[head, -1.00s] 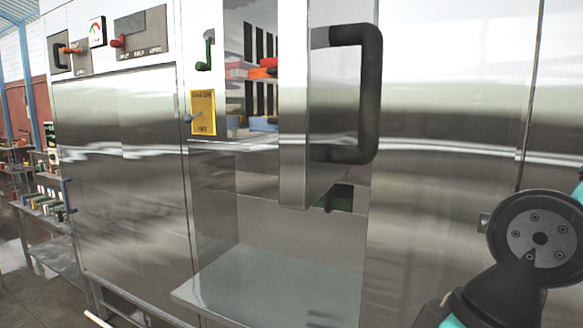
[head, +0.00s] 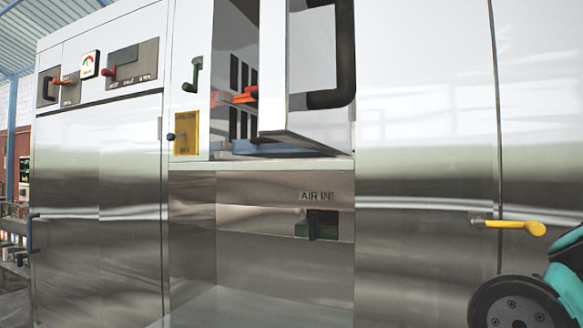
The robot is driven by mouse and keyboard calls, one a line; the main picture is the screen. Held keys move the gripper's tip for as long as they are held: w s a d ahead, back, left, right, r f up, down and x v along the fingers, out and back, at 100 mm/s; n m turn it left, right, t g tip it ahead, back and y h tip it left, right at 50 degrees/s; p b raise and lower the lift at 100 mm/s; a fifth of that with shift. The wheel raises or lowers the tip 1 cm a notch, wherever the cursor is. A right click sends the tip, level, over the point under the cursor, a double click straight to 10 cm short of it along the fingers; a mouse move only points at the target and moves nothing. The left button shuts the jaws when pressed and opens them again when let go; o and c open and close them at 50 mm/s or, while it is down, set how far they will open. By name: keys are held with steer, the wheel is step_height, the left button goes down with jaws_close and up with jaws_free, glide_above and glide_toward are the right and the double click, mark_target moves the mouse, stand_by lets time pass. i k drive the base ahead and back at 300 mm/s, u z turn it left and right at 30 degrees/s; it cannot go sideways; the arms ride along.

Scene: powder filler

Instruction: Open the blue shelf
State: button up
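No plainly blue shelf stands out in the head view. A blue handle (head: 32,234) sits at the left edge of a large steel panel (head: 100,220) on the machine, and that panel looks shut. A bluish surface (head: 290,149) shows inside the upper compartment, below an open door with a thick black handle (head: 344,60). I cannot tell which of these is the blue shelf. My gripper is not in view; only part of my arm shows at the lower right.
A yellow lever (head: 516,227) sticks out from the steel front at right. Below the open door is a recess with an AIR IN label (head: 316,196) and a dark valve (head: 320,228). A yellow plate (head: 186,132) and a green lever (head: 193,75) are left of the compartment.

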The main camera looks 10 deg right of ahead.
mark_target(265, 148)
steer(key=u, duration=2.1)
steer(key=i, duration=2.35)
steer(key=z, duration=3.1)
